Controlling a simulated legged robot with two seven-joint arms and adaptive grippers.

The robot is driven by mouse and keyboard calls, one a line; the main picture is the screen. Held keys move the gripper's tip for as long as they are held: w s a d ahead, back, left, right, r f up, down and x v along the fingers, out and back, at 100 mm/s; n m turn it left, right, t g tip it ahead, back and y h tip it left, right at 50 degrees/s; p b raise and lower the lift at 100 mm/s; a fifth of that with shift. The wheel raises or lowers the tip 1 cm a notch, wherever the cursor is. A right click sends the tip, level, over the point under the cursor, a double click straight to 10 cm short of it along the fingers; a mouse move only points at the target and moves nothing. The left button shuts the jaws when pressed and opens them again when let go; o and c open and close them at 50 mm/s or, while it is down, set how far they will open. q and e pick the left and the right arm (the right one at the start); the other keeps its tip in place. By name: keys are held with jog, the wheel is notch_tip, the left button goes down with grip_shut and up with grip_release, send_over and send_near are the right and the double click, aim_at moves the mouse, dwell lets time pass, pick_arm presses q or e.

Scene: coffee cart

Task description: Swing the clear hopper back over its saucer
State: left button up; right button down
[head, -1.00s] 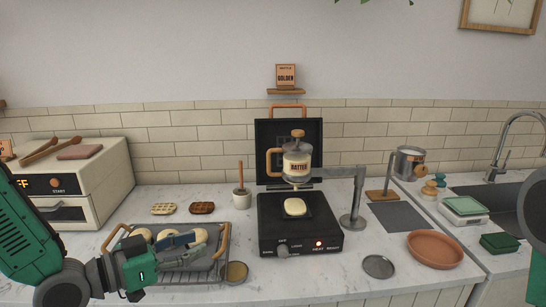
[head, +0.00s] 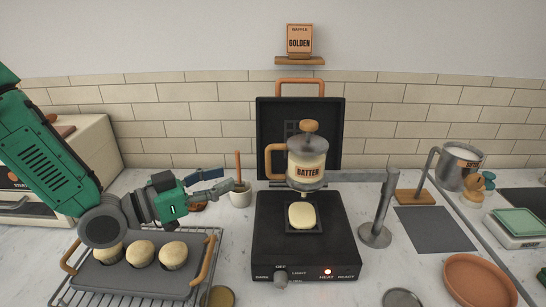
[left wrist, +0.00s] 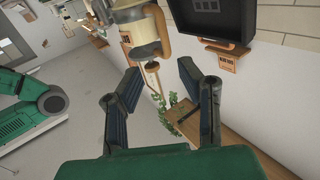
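The clear hopper (head: 307,166), labelled BATTER, has a wooden knob and a wooden handle (head: 275,161) on its left. It hangs from the arm of a grey swing stand (head: 376,234), above the open waffle iron (head: 268,238), where pale batter (head: 302,215) lies. A round grey dish (head: 402,298), which looks like the saucer, lies right of the iron and is cut by the frame edge. My left gripper (head: 230,182) is open and empty, left of the handle and apart from it. The hopper also shows in the left wrist view (left wrist: 134,30). My right gripper is out of view.
A cooling rack with a tray (head: 112,281) of buns stands at front left. A small pot (head: 240,198) with a wooden stick sits close to my left fingers. A terracotta dish (head: 480,282), a grey mat (head: 435,231) and a metal jug (head: 457,165) lie to the right.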

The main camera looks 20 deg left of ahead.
aim_at(269, 171)
pick_arm(q)
jog(key=shift+f+p+x, duration=0.15)
jog(key=shift+p+x, duration=0.25)
jog(key=shift+x, duration=2.65)
jog(key=shift+f+p+x, duration=0.1)
jog(key=shift+p+x, duration=0.25)
jog(key=shift+x, duration=2.65)
jog(key=shift+w+a, duration=0.15)
jog(key=shift+a, duration=0.05)
jog(key=shift+a, duration=0.15)
grip_shut()
